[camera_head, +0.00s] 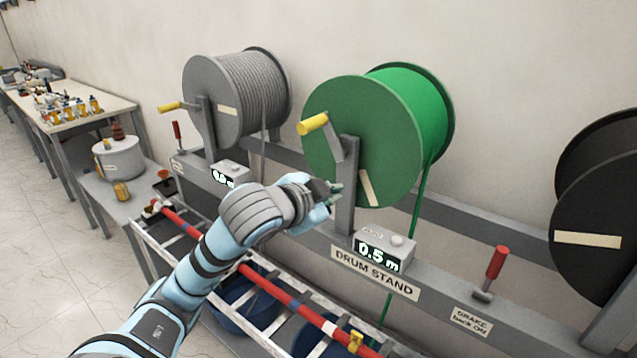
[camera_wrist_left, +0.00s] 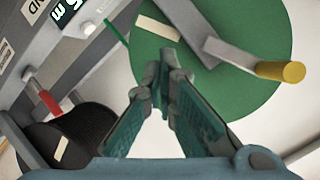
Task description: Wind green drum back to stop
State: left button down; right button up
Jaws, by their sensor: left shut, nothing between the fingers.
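The green drum (camera_head: 352,133) is mounted on the drum stand with green rope or cable hanging from its right side. Its crank has a yellow handle (camera_head: 312,124) that points to the upper left. A counter box (camera_head: 381,251) below the drum reads 0.5 m. My left gripper (camera_head: 335,190) is shut and empty in front of the drum's lower left face, below the yellow handle and apart from it. In the left wrist view the gripper's fingertips (camera_wrist_left: 167,78) meet near the green drum (camera_wrist_left: 250,85), with the yellow handle (camera_wrist_left: 280,71) to the right. My right gripper does not show.
A red-handled brake lever (camera_head: 497,264) stands at the right, beside a label reading BRAKE back ON. A grey drum (camera_head: 222,100) is at the left and a black drum (camera_head: 595,200) at the right. A ladder-like rack with a red bar (camera_head: 285,298) runs below my arm.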

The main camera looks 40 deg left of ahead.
aim_at(318, 121)
pick_arm(q)
jog(key=s+a+r+m+t+y, duration=0.1)
jog(key=s+r, duration=0.1)
jog(key=r, duration=0.6)
jog(key=s+a+r+t+y, duration=0.1)
jog(key=s+a+r+t, duration=0.1)
jog(key=r, duration=0.5)
jog(key=w+a+f+p, duration=0.1)
jog(key=w, duration=0.2)
jog(key=w+a+f+p, duration=0.1)
jog(key=w+a, duration=0.1)
jog(key=w, duration=0.1)
jog(key=w+a+f+p, duration=0.1)
jog(key=w+a+f, duration=0.1)
jog(key=w, duration=0.1)
jog(key=shift+w, duration=0.5)
jog(key=shift+w, duration=0.1)
